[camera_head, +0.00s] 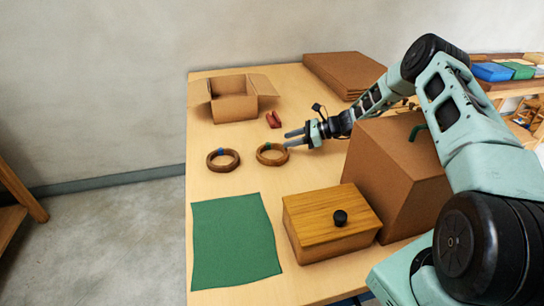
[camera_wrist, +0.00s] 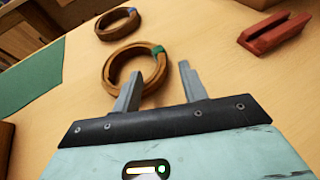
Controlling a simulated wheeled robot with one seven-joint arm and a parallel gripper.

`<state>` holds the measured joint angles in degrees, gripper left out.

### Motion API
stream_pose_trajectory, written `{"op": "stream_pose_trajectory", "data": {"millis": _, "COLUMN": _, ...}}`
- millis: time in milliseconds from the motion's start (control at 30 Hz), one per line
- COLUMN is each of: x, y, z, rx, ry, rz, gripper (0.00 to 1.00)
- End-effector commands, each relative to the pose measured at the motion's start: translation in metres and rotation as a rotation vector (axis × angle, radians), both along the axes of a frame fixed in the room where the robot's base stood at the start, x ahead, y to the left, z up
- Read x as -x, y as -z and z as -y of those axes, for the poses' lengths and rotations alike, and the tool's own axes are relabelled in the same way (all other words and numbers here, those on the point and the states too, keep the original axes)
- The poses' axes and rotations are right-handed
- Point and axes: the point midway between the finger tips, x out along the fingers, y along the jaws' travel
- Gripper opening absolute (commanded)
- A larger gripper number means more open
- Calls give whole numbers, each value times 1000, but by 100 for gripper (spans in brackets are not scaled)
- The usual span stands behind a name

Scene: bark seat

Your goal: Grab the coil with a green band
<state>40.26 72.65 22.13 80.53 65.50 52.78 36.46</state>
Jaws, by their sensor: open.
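The coil with a green band (camera_head: 272,159) is a brown ring lying flat on the table. My gripper (camera_head: 289,140) is open and comes in from the right. In the wrist view one finger overlaps the near edge of the ring and the other is to its right; I cannot tell if they touch it. A similar coil with a blue band (camera_head: 222,165) lies to the left, and in the wrist view (camera_wrist: 104,30) farther back.
An open cardboard box (camera_head: 234,108) and a red object (camera_head: 273,120) lie behind the coils. A green mat (camera_head: 235,245), a wooden box with a black knob (camera_head: 320,240) and a large closed carton (camera_head: 395,190) are in front and right. Flat cardboard (camera_head: 340,72) lies at the back.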

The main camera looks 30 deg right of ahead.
Motion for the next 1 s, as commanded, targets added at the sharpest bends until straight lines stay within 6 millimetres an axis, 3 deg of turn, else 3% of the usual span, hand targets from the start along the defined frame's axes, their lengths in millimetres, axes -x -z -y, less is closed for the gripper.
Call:
{"op": "stream_pose_trajectory", "data": {"millis": 300, "x": -23, "y": 20, "z": -36, "rx": -1, "ry": -3, "rz": 0, "gripper": 43}}
{"op": "stream_pose_trajectory", "data": {"millis": 600, "x": -27, "y": 20, "z": -42, "rx": 0, "ry": -1, "rz": 0, "gripper": 43}}
{"op": "stream_pose_trajectory", "data": {"millis": 767, "x": -27, "y": 20, "z": -42, "rx": 0, "ry": -1, "rz": 0, "gripper": 0}}
{"op": "stream_pose_trajectory", "data": {"millis": 1000, "x": -26, "y": 21, "z": -42, "rx": 0, "ry": -1, "rz": 0, "gripper": 0}}
